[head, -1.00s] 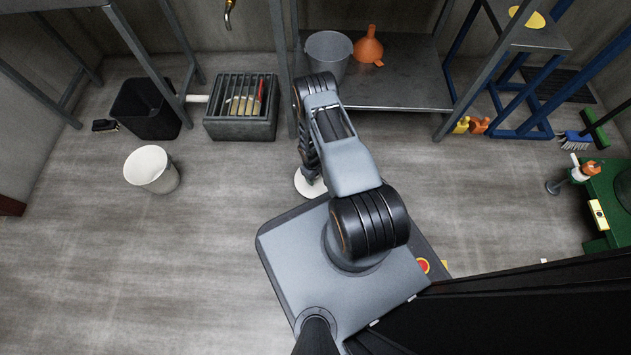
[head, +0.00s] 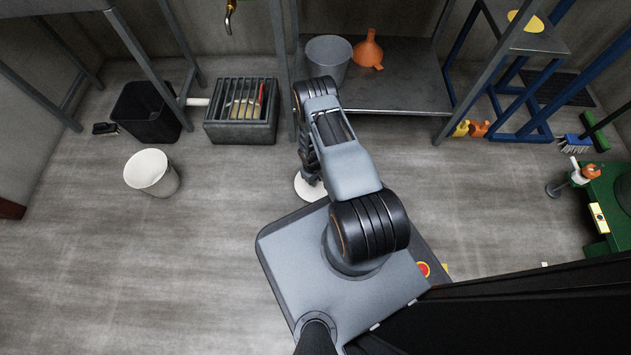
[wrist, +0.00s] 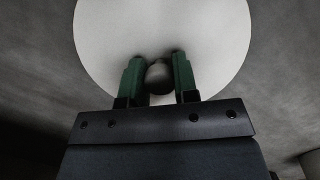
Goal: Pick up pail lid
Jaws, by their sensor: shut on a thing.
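The pail lid (wrist: 162,30) is a white round disc with a dark round knob (wrist: 159,76) at its middle. In the wrist view my gripper (wrist: 159,72) has its two green fingers on either side of the knob, shut on it. In the head view the lid (head: 309,187) shows as a partial white disc just in front of my base, with my arm hiding the rest. My gripper is mostly hidden by my arm there. I cannot tell whether the lid touches the floor.
A white pail (head: 151,173) stands on the floor to the left. Behind it are a black bin (head: 146,112) and a grey slatted box (head: 241,126). A metal shelf (head: 400,92) with a grey bucket (head: 329,60) and orange funnel (head: 369,50) stands ahead. Floor around the pail is clear.

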